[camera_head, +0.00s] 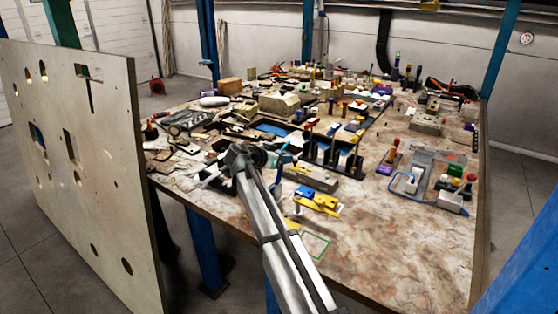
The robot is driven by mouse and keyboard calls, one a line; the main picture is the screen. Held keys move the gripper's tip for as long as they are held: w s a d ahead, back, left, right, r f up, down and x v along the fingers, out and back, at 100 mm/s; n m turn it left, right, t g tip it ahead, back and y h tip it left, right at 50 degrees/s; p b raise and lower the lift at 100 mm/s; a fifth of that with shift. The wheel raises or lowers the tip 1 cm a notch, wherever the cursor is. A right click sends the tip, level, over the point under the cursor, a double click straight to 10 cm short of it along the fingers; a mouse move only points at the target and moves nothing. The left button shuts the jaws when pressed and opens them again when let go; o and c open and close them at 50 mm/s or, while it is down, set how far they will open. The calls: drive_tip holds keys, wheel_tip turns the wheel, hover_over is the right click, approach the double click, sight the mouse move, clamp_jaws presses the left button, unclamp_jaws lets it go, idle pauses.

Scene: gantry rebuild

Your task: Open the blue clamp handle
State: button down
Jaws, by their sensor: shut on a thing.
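My arm reaches up from the bottom of the view, and its dark wrist joint is over the near left part of the table. My gripper (270,158) points right from that joint and is small in the picture. It looks shut on a light blue piece (284,149), which appears to be the blue clamp handle and sticks up at a tilt. The finger contact and the clamp's base are too small or hidden to make out. A yellow clamp (318,202) with a blue part lies on the table to the lower right of the gripper, apart from it.
A row of black upright clamps (333,152) stands just right of the gripper. A grey block (311,178) lies in front of them. A grey-blue tray (432,182) is at the right. A large perforated panel (85,170) stands at the left. The table's front right (400,250) is clear.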

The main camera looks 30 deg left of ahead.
drive_tip(key=w+f+g, duration=0.4)
drive_tip(key=w+g, duration=0.1)
drive_tip(key=g, duration=0.3)
drive_tip(key=shift+n, duration=0.4)
drive_tip(key=shift+w+f+y, duration=0.1)
drive_tip(key=shift+f+y, duration=0.05)
drive_tip(key=shift+y, duration=0.15)
drive_tip(key=c, duration=1.1)
unclamp_jaws()
drive_tip(key=shift+o, duration=0.2)
